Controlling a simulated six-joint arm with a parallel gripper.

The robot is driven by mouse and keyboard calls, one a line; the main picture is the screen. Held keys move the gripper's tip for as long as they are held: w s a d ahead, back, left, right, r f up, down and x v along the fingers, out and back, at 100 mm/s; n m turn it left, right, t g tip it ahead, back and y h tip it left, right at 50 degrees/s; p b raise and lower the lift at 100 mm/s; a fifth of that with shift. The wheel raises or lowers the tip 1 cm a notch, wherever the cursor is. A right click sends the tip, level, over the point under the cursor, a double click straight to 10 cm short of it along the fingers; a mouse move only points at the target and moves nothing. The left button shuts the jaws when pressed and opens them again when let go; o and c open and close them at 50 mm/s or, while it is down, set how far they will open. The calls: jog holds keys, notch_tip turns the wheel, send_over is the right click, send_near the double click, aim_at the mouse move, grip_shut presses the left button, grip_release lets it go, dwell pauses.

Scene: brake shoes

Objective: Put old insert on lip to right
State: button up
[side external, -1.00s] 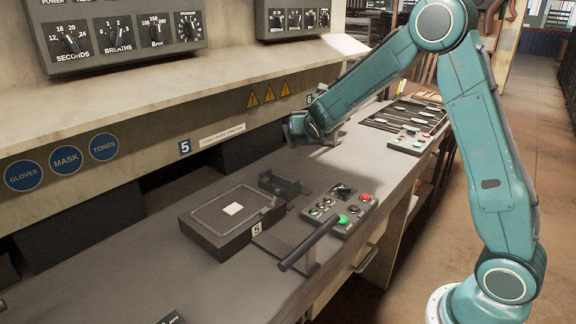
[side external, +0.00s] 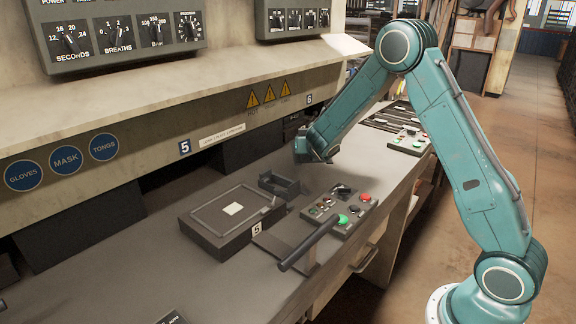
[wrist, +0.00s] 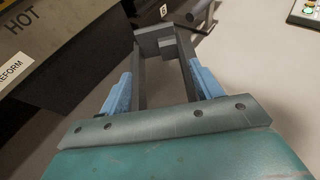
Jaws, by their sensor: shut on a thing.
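My gripper (wrist: 156,50) is shut on a small grey block (wrist: 153,34), which appears to be the old insert, held at the fingertips in the wrist view. In the side external view my gripper (side external: 310,152) is above the grey bench, beyond station 5, near the dark opening under the front panel. The insert is too small and dark there to make out clearly. I cannot tell for certain which edge is the lip. The dark machine edge marked HOT (wrist: 35,35) runs along the left of the wrist view, left of the held block.
Station 5's block with a flat tray (side external: 205,232), a small open dark holder (side external: 279,187), a lever (side external: 309,244) and a button box (side external: 330,217) stand nearer the camera. Another button box (side external: 409,140) lies farther along. Bare bench surface (wrist: 265,80) shows right of my gripper.

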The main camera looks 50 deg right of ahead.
jog(key=shift+f, duration=3.25)
jog(key=shift+f, duration=0.3)
jog(key=o, duration=1.5)
jog(key=shift+o, duration=0.2)
jog(key=shift+f, duration=0.15)
jog(key=shift+s+a, duration=0.1)
jog(key=v, duration=1.3)
jog(key=shift+r, duration=0.25)
jog(key=shift+s+a, duration=0.15)
jog(key=shift+s, duration=0.05)
